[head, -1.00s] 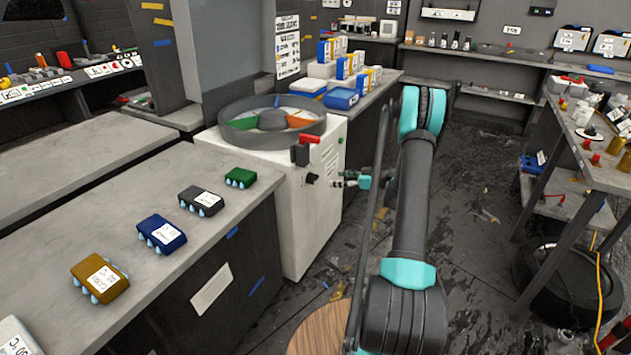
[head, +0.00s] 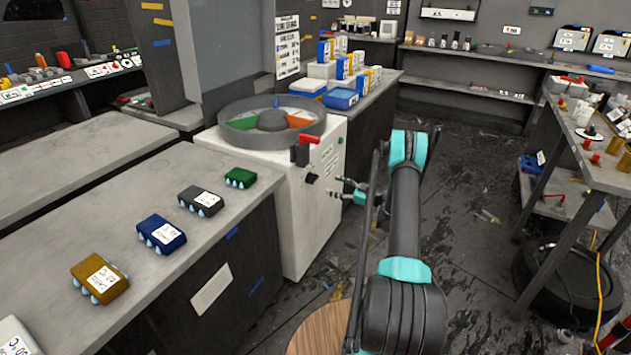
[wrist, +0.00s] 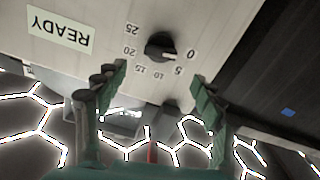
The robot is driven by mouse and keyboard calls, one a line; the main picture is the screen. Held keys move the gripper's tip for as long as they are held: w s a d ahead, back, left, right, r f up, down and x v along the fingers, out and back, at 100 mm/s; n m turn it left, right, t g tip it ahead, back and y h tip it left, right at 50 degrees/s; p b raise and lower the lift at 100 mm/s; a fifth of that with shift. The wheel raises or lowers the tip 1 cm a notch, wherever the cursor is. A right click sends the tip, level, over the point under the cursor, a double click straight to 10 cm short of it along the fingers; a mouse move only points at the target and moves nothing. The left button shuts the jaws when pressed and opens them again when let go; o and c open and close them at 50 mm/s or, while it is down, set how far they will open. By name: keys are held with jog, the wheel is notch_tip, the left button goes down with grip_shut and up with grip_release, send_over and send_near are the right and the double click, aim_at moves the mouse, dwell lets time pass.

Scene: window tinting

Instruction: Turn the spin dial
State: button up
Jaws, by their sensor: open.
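The spin dial is a black round knob (wrist: 159,46) on the white machine's panel, ringed by numbers from 0 to 25. A light mark on it faces the 0 and 5 side. In the head view the dial (head: 312,178) is a small dark knob on the white machine (head: 306,225). My gripper (wrist: 160,74) is open, its green fingers apart with the dial ahead between and just beyond the tips. No contact with the dial shows. In the head view my gripper (head: 350,190) is to the right of the panel, partly hidden by its size and angle.
A red-handled switch (head: 305,150) sits on the machine above the dial, below the round drum (head: 272,122). A READY label (wrist: 60,28) is on the panel. A counter (head: 150,195) with several small boxes stands at left. Open floor lies right of the machine.

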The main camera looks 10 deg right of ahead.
aim_at(316, 180)
jog(key=x, duration=1)
jog(key=shift+w+a, duration=0.1)
jog(key=shift+c, duration=0.5)
jog(key=c, duration=1.1)
jog(key=shift+o, duration=0.2)
